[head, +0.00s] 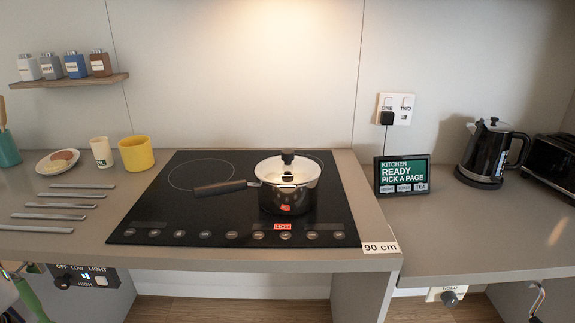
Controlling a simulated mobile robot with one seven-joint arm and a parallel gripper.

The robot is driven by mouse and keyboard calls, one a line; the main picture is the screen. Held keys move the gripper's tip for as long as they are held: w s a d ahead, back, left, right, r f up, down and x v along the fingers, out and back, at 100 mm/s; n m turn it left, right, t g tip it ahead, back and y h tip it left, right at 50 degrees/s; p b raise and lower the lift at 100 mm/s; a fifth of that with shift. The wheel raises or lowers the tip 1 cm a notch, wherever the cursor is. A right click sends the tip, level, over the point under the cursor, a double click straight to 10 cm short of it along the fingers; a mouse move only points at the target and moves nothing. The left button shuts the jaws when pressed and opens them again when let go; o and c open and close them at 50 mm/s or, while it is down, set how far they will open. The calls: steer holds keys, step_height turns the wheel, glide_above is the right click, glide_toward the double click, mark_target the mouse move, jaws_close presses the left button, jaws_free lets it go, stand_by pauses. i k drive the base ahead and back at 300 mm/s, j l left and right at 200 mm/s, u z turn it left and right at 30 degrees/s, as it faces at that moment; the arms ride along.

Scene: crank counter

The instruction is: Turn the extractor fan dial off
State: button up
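A dark control panel (112,277) on the counter front at the lower left carries the words OFF, LOW, HIGH and LIGHT. A black dial (62,282) sits at its left, under the word OFF. A small light-coloured part, apparently the light switch, sits to the right of the dial. I cannot tell which mark the dial points to. Nothing in the picture labels this panel as the extractor fan's. My gripper is not in view.
A second knob (449,298) marked HOLD is under the right counter. A pot (290,190) stands on the hob (190,215) near a HOT sign. Handles, one green (27,300), hang near the panel's left. A kettle (490,150) stands at the right.

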mark_target(63, 283)
steer(key=u, duration=1.25)
